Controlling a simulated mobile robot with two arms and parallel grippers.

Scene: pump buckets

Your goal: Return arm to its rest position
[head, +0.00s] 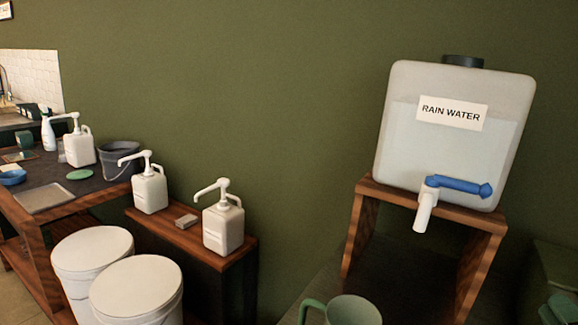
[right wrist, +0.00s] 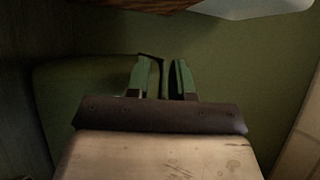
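My right gripper (right wrist: 165,75) shows in the right wrist view with two green fingers standing apart and nothing held between them. My left gripper is in neither view.
A rain water tank (head: 450,150) with a blue-handled tap (head: 455,186) stands on a wooden stand (head: 485,220). A green mug (head: 352,311) is below it. Pump bottles (head: 223,228), white buckets (head: 138,285) and a grey bucket (head: 118,162) are at left.

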